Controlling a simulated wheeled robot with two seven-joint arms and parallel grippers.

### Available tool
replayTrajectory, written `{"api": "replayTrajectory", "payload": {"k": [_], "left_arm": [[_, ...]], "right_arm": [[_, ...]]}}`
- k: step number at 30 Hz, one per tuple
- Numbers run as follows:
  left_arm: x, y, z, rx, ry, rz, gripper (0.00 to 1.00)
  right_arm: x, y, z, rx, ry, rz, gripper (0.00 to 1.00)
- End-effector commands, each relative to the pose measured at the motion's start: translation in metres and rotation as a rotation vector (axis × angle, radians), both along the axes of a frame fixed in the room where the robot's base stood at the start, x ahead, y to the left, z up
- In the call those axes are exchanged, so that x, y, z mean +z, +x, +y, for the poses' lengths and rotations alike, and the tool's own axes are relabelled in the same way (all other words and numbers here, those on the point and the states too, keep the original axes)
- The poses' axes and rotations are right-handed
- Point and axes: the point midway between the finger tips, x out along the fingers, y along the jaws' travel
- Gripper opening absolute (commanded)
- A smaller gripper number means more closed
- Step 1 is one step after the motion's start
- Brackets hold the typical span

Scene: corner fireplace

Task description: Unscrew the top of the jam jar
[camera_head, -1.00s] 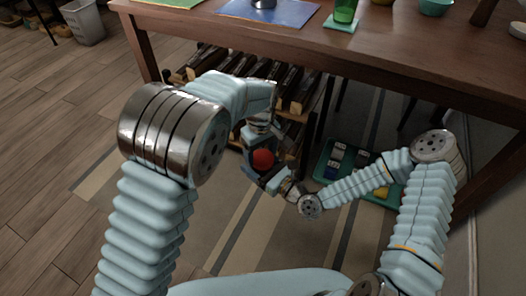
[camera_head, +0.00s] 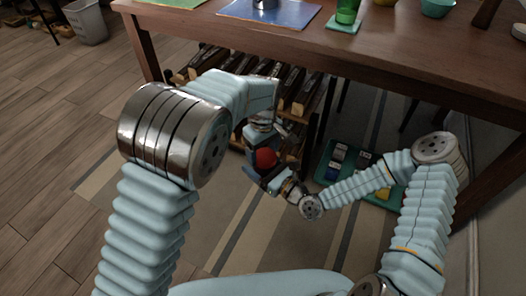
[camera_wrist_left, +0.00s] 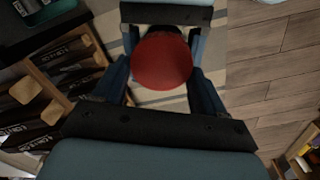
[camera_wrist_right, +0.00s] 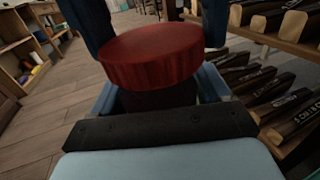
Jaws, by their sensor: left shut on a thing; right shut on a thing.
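The jam jar's red lid (camera_head: 265,159) shows between my two grippers in the head view, in front of the table. In the right wrist view the lid (camera_wrist_right: 152,52) sits on top of the dark jar (camera_wrist_right: 160,97), which my right gripper (camera_wrist_right: 160,92) is shut on from the side. In the left wrist view the round red lid (camera_wrist_left: 161,62) is between the fingers of my left gripper (camera_wrist_left: 163,75), which is shut on it. The jar body is mostly hidden behind the lid and fingers. I cannot tell whether the lid has separated from the jar.
A wooden table (camera_head: 400,60) with a blue mat (camera_head: 290,17) and a green glass (camera_head: 346,10) stands beyond the grippers. A wine rack (camera_head: 297,92) and a green tray (camera_head: 375,189) are under it. Open floor (camera_head: 60,180) lies to the left.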

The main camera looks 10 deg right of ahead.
Motion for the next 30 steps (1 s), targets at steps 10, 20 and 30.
{"api": "replayTrajectory", "payload": {"k": [10,20,30], "left_arm": [[0.012,0.000,0.000,0.000,0.001,-0.001,0.35],[0.014,0.000,0.000,0.000,0.001,0.000,0.35],[0.047,0.001,-0.001,-0.001,-0.001,-0.003,0.35]], "right_arm": [[0.001,0.000,0.000,-0.001,0.001,-0.002,0.00],[0.001,0.000,0.000,-0.001,0.001,-0.002,0.00],[0.001,0.000,0.000,-0.001,0.001,-0.002,0.00]]}}
